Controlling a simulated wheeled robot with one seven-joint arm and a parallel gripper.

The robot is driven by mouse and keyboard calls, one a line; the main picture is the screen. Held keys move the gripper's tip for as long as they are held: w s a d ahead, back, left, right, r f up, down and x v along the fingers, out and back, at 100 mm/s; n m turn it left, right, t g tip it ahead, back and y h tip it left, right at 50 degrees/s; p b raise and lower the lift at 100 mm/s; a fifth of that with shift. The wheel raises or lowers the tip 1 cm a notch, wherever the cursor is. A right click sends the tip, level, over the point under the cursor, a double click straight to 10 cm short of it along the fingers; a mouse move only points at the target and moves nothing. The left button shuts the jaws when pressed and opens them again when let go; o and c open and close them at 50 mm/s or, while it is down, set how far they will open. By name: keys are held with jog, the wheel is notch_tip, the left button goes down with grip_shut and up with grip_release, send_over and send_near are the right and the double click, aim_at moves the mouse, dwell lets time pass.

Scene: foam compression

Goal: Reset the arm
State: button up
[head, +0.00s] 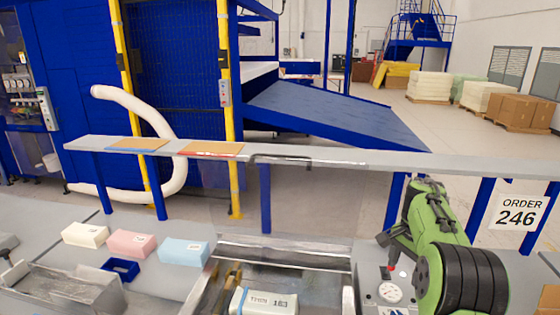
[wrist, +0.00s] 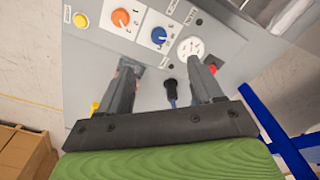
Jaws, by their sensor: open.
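My green arm (head: 438,225) stands at the right of the head view, bent over a grey control panel. My gripper (head: 390,250) points down above this panel. In the wrist view my gripper (wrist: 163,72) shows two dark fingers spread apart with nothing held between them. The control panel (wrist: 90,58) lies beneath the fingers, with an orange knob (wrist: 122,18), a blue knob (wrist: 158,36), a yellow button (wrist: 80,19) and a round white gauge (wrist: 190,48). A black-tipped lever (wrist: 169,86) shows between the fingers. Whether a finger touches the panel I cannot tell.
A white block (head: 85,234), a pink block (head: 131,242) and a light blue block (head: 184,251) lie on the bench at left. A labelled pale block (head: 263,302) sits in the metal-framed station. A grey shelf (head: 340,158) runs behind. An order sign (head: 517,212) hangs at right.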

jog(key=s+a+r+n+t+h, duration=0.1)
jog(key=s+a+r+n+t, duration=0.2)
jog(key=s+a+r+n, duration=0.6)
jog(key=s+a+f+n+t, duration=0.1)
jog(key=s+a+f+n, duration=0.1)
jog(key=s+a, duration=0.3)
jog(key=s+a+f+n+t+y+b, duration=0.1)
jog(key=s+a, duration=0.5)
jog(key=s, duration=0.8)
jog(key=shift+s+a+f+n, duration=0.15)
jog(key=shift+s+f+n, duration=0.15)
jog(key=shift+f+n, duration=0.45)
jog(key=shift+s+r, duration=0.1)
